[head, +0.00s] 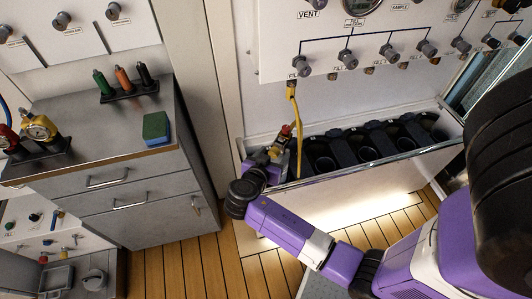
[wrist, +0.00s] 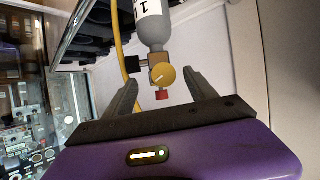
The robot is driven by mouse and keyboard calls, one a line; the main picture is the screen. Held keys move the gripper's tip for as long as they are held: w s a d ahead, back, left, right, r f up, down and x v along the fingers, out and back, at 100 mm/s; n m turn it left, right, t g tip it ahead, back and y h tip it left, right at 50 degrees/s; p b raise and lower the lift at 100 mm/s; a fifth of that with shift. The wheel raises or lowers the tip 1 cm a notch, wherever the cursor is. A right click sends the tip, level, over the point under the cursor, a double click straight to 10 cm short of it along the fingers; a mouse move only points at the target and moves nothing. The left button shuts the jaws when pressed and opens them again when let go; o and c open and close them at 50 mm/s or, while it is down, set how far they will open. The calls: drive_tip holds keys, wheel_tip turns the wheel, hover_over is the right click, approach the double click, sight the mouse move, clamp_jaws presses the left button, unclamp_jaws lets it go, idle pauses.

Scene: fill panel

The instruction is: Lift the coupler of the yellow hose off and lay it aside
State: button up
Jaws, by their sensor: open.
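The yellow hose (head: 293,100) hangs from a fitting under the panel and runs down past my gripper (head: 275,150) into the trough. In the wrist view the yellow hose (wrist: 119,45) curves down behind the left finger. A grey cylinder (wrist: 153,32) with a white label carries a brass valve with a yellow knob (wrist: 162,76) and a red end (wrist: 162,95). A black piece, which looks like the coupler (wrist: 131,63), sits on the valve's left side. My gripper (wrist: 163,84) is open, its fingers either side of the valve with gaps visible.
The trough (head: 360,160) holds several dark round sockets. The panel (head: 390,35) with its row of valves stands above it. A grey cabinet (head: 60,110) at left carries a green-and-blue sponge (head: 156,128), a rack of coloured handles (head: 125,85) and gauges. Part of its top is clear.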

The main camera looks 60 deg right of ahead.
sight(280, 142)
drive_tip(key=shift+w+d+r+m+g+h, duration=0.2)
drive_tip(key=shift+w+r+m+g+h, duration=0.15)
drive_tip(key=shift+r+m+g, duration=0.45)
drive_tip(key=shift+w+d+r+m, duration=0.1)
drive_tip(key=shift+r+m, duration=0.05)
drive_tip(key=shift+m, duration=0.25)
drive_tip(key=shift+d, duration=0.25)
drive_tip(key=shift+p+x, duration=0.4)
drive_tip(key=shift+x, duration=3.2)
clamp_jaws()
